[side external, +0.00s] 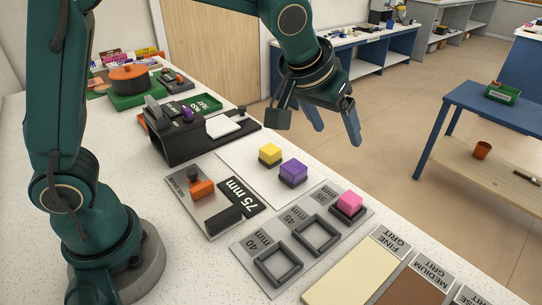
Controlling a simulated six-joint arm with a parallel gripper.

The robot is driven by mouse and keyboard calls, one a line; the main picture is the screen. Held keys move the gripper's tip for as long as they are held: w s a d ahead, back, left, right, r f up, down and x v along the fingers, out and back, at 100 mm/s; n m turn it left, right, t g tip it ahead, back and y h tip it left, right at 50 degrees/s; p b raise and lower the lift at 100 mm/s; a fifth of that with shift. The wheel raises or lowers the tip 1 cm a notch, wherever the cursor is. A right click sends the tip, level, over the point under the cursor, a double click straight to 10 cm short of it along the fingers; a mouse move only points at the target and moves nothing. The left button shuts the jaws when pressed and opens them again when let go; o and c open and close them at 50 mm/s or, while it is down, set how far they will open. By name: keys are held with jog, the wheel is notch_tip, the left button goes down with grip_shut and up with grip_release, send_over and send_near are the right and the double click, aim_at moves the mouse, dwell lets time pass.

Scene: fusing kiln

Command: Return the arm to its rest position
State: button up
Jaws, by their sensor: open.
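My gripper (336,132) is open and empty. It hangs in the air at the upper middle of the side external view, fingers pointing down. It appears above and beyond the white sheet with the blocks, and touches nothing. A yellow block (270,153) and a purple block (293,171) sit on dark bases on the white sheet (240,162).
A black device (178,148) with a white pad stands behind the sheet. A metal plate with an orange clamp (202,189) and a 75 mm label lies left. Grit boards (355,270) lie at front right. A blue bench (500,105) is right.

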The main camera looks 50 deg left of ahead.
jog(key=s+a+r, duration=0.6)
jog(key=s+a, duration=0.1)
jog(key=s, duration=0.4)
jog(key=s+f+m, duration=0.1)
jog(key=s+f, duration=0.5)
jog(key=s, duration=0.4)
jog(key=shift+a+f+g, duration=0.15)
jog(key=shift+f+g, duration=0.05)
jog(key=shift+g, duration=0.2)
